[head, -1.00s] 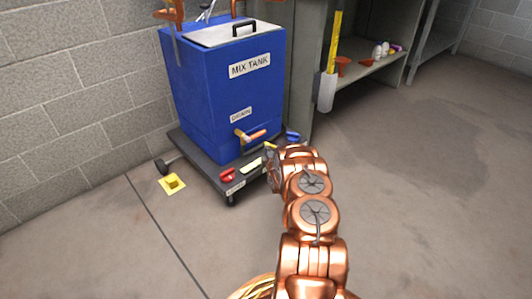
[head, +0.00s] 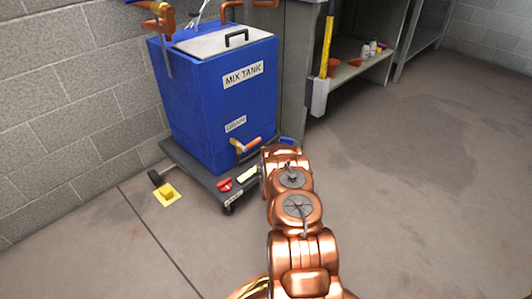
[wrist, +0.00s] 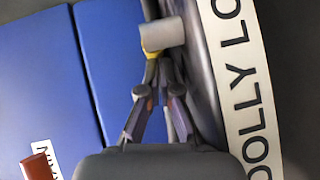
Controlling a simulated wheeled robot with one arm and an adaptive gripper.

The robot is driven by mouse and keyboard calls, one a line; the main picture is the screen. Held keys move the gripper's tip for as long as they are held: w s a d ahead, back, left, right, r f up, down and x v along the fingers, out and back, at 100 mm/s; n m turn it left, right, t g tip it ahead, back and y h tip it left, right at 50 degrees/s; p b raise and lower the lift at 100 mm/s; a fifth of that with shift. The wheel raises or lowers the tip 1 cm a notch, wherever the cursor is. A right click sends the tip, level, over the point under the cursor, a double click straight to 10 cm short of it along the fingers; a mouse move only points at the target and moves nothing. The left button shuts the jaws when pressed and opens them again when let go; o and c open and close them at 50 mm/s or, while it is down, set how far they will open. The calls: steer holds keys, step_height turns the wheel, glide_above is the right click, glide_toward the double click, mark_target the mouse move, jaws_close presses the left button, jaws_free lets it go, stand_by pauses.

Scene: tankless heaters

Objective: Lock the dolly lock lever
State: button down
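The dolly (head: 192,160) is a dark flat platform under the blue mix tank (head: 212,115). In the wrist view a white label reading "DOLLY LO" (wrist: 242,95) runs along the right, cut off by the frame edge. My gripper (wrist: 160,75) is beside this label, its fingers converging to nearly touching tips. A grey cylindrical piece (wrist: 162,33) with a bit of yellow below it is just beyond the tips; I cannot tell whether the fingers touch it. In the head view my arm hides the gripper's tips and the dolly's right front part. I cannot identify the lock lever for certain.
A red handle (head: 225,184) sits on the dolly's front edge, and a blue piece (head: 287,140) shows behind my arm. The floor at right is clear.

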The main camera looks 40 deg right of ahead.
steer(key=shift+w+r+t, duration=0.4)
steer(key=shift+w+r, duration=0.85)
steer(key=shift+r, duration=0.3)
steer(key=shift+s+a+f, duration=0.2)
steer(key=shift+a+f, duration=0.1)
steer(key=shift+s+a, duration=0.2)
steer(key=shift+s, duration=0.05)
steer(key=shift+g, duration=0.4)
steer(key=s+a, duration=0.1)
steer(key=s, duration=0.1)
steer(key=s+f, duration=0.1)
steer(key=s, duration=0.1)
steer(key=s+a, duration=0.1)
steer(key=s, duration=0.1)
steer(key=shift+s+a+f, duration=0.15)
steer(key=shift+a, duration=0.2)
steer(key=shift+v, duration=0.9)
steer(key=shift+s+f, duration=0.1)
steer(key=shift+f, duration=0.05)
